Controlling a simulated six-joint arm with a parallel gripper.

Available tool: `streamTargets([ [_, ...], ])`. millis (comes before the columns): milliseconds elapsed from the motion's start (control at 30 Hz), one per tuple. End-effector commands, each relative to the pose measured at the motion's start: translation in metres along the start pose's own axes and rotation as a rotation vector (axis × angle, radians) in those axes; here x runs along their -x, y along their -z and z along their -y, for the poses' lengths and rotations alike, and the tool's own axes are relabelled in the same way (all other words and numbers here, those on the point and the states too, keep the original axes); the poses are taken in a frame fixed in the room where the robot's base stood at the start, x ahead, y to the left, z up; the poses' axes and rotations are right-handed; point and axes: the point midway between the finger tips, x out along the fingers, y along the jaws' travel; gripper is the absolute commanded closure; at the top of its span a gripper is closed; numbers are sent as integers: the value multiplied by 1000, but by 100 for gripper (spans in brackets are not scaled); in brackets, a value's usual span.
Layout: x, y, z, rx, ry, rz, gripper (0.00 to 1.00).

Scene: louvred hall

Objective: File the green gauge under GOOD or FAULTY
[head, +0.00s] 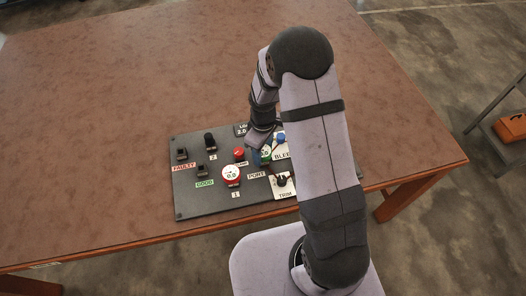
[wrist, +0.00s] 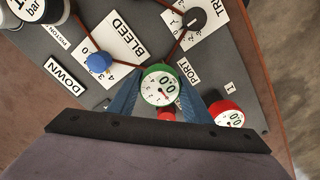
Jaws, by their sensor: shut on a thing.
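The green gauge (wrist: 160,84) has a green rim and a white face reading 0.0. My gripper (wrist: 160,98) is shut on it, with a blue finger on each side. In the head view the gauge (head: 266,153) is partly hidden by my gripper (head: 259,150), at the board's middle near the PORT label (head: 257,175). I cannot tell whether it is raised off the board. The FAULTY label (head: 184,166) and GOOD label (head: 204,183) are on the board's left, each below a black fitting.
A red gauge (head: 231,174) sits left of PORT, with a red knob (head: 239,152) behind it. The blue BLEED knob (wrist: 98,63) and black TRIM knob (wrist: 194,18) are close by. My arm hides the board's right part. The brown table (head: 100,110) is clear on the left.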

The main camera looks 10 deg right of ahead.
Motion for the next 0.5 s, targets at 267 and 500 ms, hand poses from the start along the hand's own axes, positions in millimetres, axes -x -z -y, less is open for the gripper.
streamTargets([
  [267, 4, 0, 0, 0, -1, -1, 100],
  [500, 7, 0, 0, 0, 0, -1, 100],
])
